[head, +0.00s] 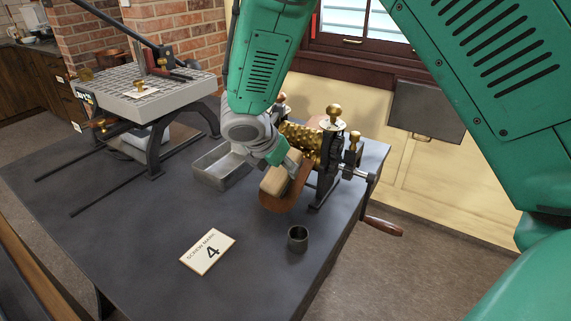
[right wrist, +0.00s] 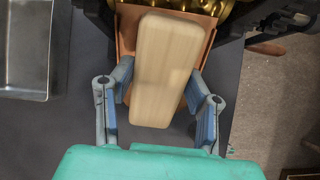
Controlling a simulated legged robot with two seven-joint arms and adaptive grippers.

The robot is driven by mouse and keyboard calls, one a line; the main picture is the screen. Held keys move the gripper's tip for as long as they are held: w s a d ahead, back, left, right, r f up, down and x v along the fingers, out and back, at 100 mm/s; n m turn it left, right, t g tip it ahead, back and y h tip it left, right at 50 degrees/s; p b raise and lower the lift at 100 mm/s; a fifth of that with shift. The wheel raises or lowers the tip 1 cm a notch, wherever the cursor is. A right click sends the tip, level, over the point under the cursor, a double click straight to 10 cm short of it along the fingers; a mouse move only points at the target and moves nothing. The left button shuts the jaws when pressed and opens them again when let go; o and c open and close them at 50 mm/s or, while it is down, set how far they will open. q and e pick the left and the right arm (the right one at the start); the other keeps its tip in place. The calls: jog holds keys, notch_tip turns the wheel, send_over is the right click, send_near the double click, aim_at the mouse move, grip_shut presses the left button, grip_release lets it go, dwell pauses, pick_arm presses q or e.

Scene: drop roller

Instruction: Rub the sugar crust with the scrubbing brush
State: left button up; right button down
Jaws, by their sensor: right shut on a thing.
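My right gripper (head: 286,160) is shut on a pale wooden block, which I take as the scrubbing brush (head: 278,180). In the right wrist view, the brush (right wrist: 168,60) stands between the two blue-grey fingers of the gripper (right wrist: 160,82). I see its smooth back; its bristles are hidden. The brush is over a copper-brown curved sheet (head: 292,198) in front of a brass studded roller (head: 302,142). Whether the brush touches the sheet or the roller I cannot tell. I cannot make out a sugar crust. My left gripper is not in view.
A metal tray (head: 222,170) lies left of the roller stand. A crank handle (head: 384,226) sticks out past the right edge. The table's front is mostly clear.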

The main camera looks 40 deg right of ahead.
jog(key=shift+w+d+r+p, duration=0.1)
jog(key=shift+w+r+p, duration=0.05)
jog(key=shift+r+p, duration=0.15)
jog(key=shift+s+d+f, duration=0.1)
jog(key=shift+s+d, duration=0.25)
jog(key=shift+s, duration=0.35)
jog(key=shift+s+d+f, duration=0.1)
jog(key=shift+s+d, duration=0.2)
jog(key=shift+s, duration=0.35)
jog(key=shift+s+d+f, duration=0.1)
jog(key=shift+s, duration=0.35)
jog(key=shift+s+r, duration=0.1)
jog(key=shift+r, duration=0.1)
jog(key=shift+w+r+p, duration=0.1)
jog(key=shift+w+p, duration=0.35)
jog(key=shift+p, duration=0.45)
jog(key=shift+w+a+p, duration=0.2)
jog(key=shift+w+p, duration=0.15)
jog(key=shift+w, duration=0.15)
jog(key=shift+w+a+p, duration=0.15)
jog(key=shift+w+p, duration=0.2)
jog(key=shift+w, duration=0.1)
jog(key=shift+w+a, duration=0.2)
jog(key=shift+w, duration=0.15)
jog(key=shift+w+a+f, duration=0.1)
jog(key=shift+a+f, duration=0.05)
jog(key=shift+f, duration=0.05)
